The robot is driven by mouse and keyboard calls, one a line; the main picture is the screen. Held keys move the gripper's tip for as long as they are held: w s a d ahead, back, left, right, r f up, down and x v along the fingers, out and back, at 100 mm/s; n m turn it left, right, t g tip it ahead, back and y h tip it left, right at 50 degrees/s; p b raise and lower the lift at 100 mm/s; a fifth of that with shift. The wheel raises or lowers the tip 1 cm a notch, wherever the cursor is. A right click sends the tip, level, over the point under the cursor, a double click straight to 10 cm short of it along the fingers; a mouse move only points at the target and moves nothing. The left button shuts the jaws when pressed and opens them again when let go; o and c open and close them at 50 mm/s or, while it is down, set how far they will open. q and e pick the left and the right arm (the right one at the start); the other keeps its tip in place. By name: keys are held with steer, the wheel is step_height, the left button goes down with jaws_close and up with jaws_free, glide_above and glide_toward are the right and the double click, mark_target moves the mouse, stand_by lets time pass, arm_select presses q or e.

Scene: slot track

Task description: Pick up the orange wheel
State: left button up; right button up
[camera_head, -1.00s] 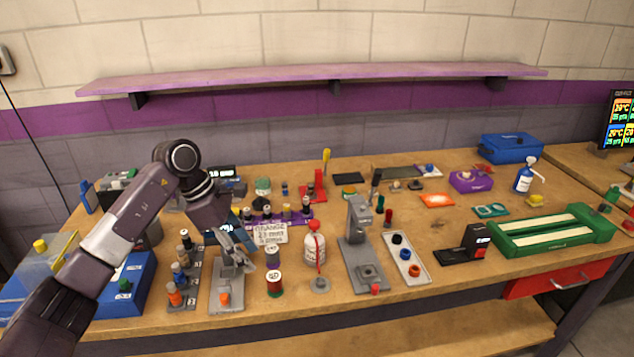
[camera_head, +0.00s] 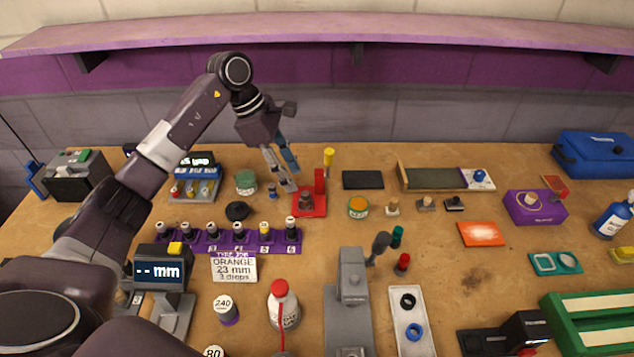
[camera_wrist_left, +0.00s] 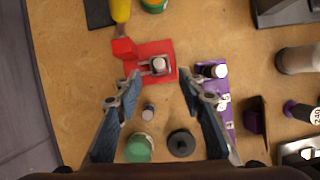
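I cannot make out the orange wheel in either current view. A white tray (camera_head: 397,338) at the lower middle of the head view holds a black ring (camera_head: 408,301) and a blue ring (camera_head: 414,332); its near end is cut off by the frame. My left gripper (camera_head: 292,179) is raised near the red fixture (camera_head: 322,202) at the back of the bench. The wrist view shows its fingers (camera_wrist_left: 158,86) apart with nothing between them, the red fixture (camera_wrist_left: 170,50) beyond them. My right gripper is not in view.
A purple rack (camera_head: 205,247) of small bottles and a card reading "ORANGE 23 mm 3 drops" (camera_head: 234,267) stand nearer the front. A grey press (camera_head: 350,285) stands left of the tray. A green jar (camera_head: 246,181) and black knob (camera_head: 237,211) sit near the gripper.

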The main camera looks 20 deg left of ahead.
mark_target(305, 193)
arm_select(q)
steer(key=shift+p+x, duration=0.4)
steer(key=shift+x, duration=0.85)
steer(key=p+x, duration=0.1)
steer(key=x, duration=0.3)
steer(key=shift+w+d+f+p, duration=0.15)
steer(key=shift+w+d+p, duration=0.05)
steer(key=shift+d+p, duration=0.2)
steer(key=shift+f, duration=0.25)
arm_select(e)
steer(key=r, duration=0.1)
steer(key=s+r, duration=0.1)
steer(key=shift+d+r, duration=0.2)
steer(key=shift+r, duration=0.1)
arm_select(q)
steer(key=shift+c, duration=0.4)
jaws_close()
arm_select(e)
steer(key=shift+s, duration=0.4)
